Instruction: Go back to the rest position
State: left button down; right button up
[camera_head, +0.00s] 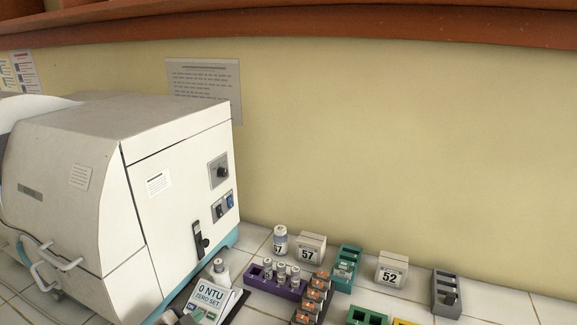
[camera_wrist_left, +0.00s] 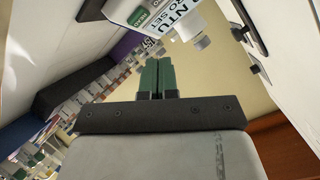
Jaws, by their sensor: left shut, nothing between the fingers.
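My left gripper (camera_wrist_left: 156,78) shows in the left wrist view, with its two green fingers together and nothing between them. Near the fingertips in that view is the white turbidity meter marked NTU (camera_wrist_left: 172,18), apart from the fingers as far as I can tell. In the head view the meter (camera_head: 212,296) stands on the bench in front of the white incubator (camera_head: 180,190), with a vial on top. Where my left gripper lies in the head view is hard to make out at the bottom edge. My right gripper is in neither view.
Right of the meter stand a purple rack (camera_head: 262,284) with several vials, a bottle (camera_head: 280,240), boxes marked 57 (camera_head: 311,247) and 52 (camera_head: 391,270), a green rack (camera_head: 347,264) and a grey rack (camera_head: 446,293). The bench's far right is clear.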

pick_arm(q)
jog(key=s+d+f+g, duration=0.1)
jog(key=s+d, duration=0.1)
jog(key=s+d+f+g, duration=0.1)
jog(key=s, duration=0.2)
jog(key=s+d+n, duration=0.1)
jog(key=s+d, duration=0.1)
jog(key=s, duration=0.1)
jog(key=shift+d+f+g, duration=0.3)
jog(key=shift+f+g, duration=0.1)
jog(key=s, duration=0.2)
jog(key=s+d+n+g, duration=0.1)
jog(key=s, duration=0.2)
jog(key=s+d+n+g+y, duration=0.1)
jog(key=s, duration=0.2)
jog(key=shift+s+d+f, duration=0.1)
jog(key=shift+s+f, duration=0.05)
jog(key=s+a+r+n+g+y, duration=0.25)
jog(key=s+n+g, duration=0.3)
jog(key=s, duration=0.95)
notch_tip(320, 180, down, 26)
jog(key=s+b, duration=0.1)
jog(key=s+a+f+g, duration=0.1)
jog(key=s+a+f, duration=0.1)
jog(key=s+f, duration=1.4)
jog(key=shift+a+f+g+b, duration=0.2)
jog(key=shift+f+g+b, duration=0.2)
jog(key=shift+f, duration=0.2)
